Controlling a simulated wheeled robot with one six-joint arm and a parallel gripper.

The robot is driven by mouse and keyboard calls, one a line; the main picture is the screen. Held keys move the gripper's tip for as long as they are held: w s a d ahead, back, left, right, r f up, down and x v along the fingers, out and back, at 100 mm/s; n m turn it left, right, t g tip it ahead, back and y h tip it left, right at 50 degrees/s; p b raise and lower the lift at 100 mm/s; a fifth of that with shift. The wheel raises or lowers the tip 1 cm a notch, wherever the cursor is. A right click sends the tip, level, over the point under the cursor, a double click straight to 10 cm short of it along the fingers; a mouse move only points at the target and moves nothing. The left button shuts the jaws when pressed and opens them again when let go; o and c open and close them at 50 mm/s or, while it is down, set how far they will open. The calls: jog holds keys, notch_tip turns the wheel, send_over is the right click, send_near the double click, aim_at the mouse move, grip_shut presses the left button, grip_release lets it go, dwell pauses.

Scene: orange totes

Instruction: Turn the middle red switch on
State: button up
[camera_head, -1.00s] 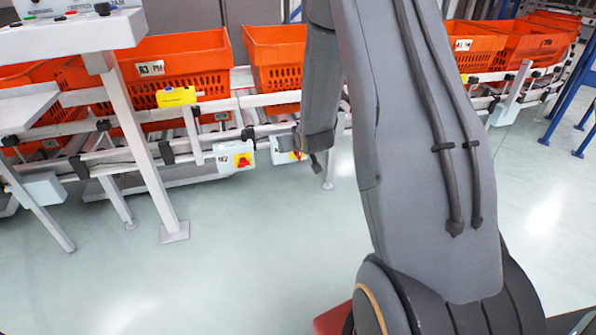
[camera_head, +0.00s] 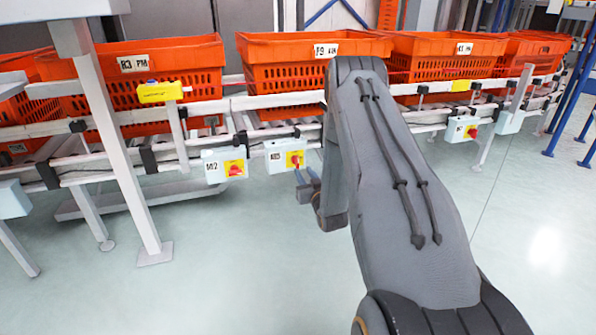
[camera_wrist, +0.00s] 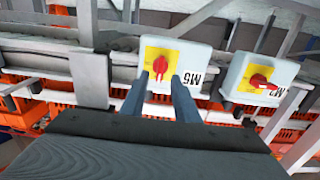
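Three white boxes with red switches on yellow plates hang along the conveyor frame in the head view. The middle box (camera_head: 275,167), marked M5, has its red switch (camera_head: 296,160) facing me. The left box, M2 (camera_head: 210,177), has a red switch (camera_head: 235,171). The right box (camera_head: 457,135) is farther off. In the wrist view my gripper (camera_wrist: 160,80) is open and empty. Its fingertips lie either side of the M5 switch (camera_wrist: 160,66), whose handle stands about upright there. I cannot tell if they touch it. The M2 switch (camera_wrist: 262,82) shows at the right, its handle nearly level.
Orange totes (camera_head: 305,48) stand on the roller conveyor behind the boxes. A yellow device (camera_head: 160,92) sits above the rail at left. A white post (camera_head: 112,150) stands in the left foreground. The floor (camera_head: 240,260) in front is clear.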

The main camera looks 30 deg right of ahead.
aim_at(298, 164)
jog(key=w, duration=0.2)
jog(key=w+b, duration=0.1)
jog(key=w, duration=0.1)
jog(key=w+d+b, duration=0.1)
jog(key=w, duration=0.1)
